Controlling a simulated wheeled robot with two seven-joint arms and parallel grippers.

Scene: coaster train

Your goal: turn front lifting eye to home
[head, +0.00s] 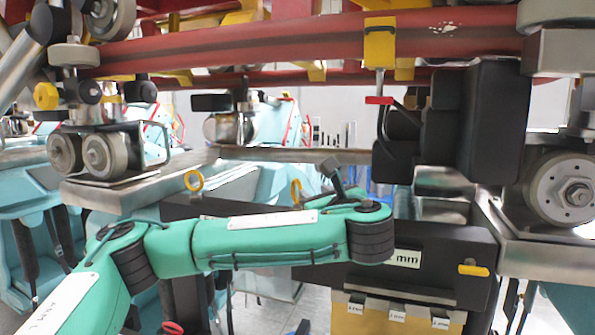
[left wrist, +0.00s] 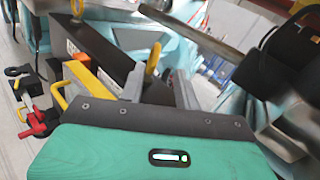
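Two yellow ring-shaped lifting eyes stand along the dark beam below the red rail. One eye (head: 194,180) is at the left in the head view, and the other eye (head: 296,191) is nearer the middle, close to my left gripper. I cannot tell for certain which is the front one. My left gripper (head: 333,172) is just right of the nearer eye. In the left wrist view its two grey fingers (left wrist: 158,88) are apart with nothing between their tips. A yellow eye (left wrist: 153,60) shows upright just beyond them, between their lines. My right gripper is not in view.
The red rail (head: 330,38) runs overhead. A black box (head: 487,120) hangs at right, near a wheel (head: 566,190). A metal bar (left wrist: 195,28) crosses close beyond the left fingers. Yellow handles and a red clamp (left wrist: 40,121) are at left in the wrist view.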

